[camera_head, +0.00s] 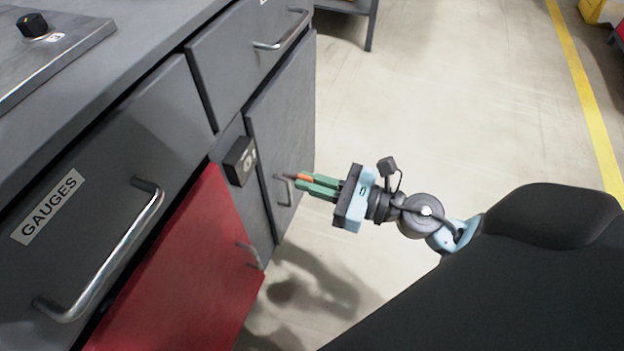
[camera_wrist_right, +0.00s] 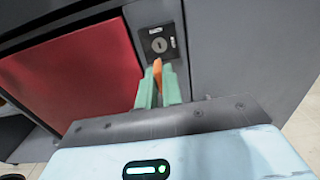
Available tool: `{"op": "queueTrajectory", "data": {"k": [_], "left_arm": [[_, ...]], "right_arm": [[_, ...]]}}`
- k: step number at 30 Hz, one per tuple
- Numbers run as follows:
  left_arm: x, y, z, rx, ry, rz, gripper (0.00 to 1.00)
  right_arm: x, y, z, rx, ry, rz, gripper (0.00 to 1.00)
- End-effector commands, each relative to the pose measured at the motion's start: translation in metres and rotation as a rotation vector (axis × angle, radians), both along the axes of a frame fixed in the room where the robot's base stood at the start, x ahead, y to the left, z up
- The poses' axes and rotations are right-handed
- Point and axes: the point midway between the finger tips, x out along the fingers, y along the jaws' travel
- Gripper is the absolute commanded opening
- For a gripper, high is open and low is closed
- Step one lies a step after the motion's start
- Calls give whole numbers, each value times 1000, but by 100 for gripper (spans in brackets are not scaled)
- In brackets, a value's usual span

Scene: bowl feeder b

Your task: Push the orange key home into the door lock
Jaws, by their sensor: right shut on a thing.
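The orange key (camera_head: 304,177) is held between the green fingers of my right gripper (camera_head: 318,187), which is shut on it. In the right wrist view the key (camera_wrist_right: 157,70) stands out past the fingertips of the gripper (camera_wrist_right: 158,88). The door lock (camera_head: 240,161) is a black block on the grey cabinet front, left of the key in the head view. In the right wrist view the lock (camera_wrist_right: 158,43) shows a round face with a slot, just above the key tip. In the head view the key is apart from the lock. My left gripper is not in view.
A red door (camera_head: 190,270) with a handle lies below and left of the lock. A drawer marked GAUGES (camera_head: 100,200) and a grey door (camera_head: 285,130) have protruding metal handles. The floor (camera_head: 450,90) to the right is clear.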

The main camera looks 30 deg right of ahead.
Motion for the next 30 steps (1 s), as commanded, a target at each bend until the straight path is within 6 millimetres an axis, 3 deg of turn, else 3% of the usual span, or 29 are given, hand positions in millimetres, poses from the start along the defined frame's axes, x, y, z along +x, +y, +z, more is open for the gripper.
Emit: {"op": "queueTrajectory", "data": {"k": [30], "left_arm": [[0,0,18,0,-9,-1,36]], "right_arm": [[45,35,0,-1,1,1,0]]}}
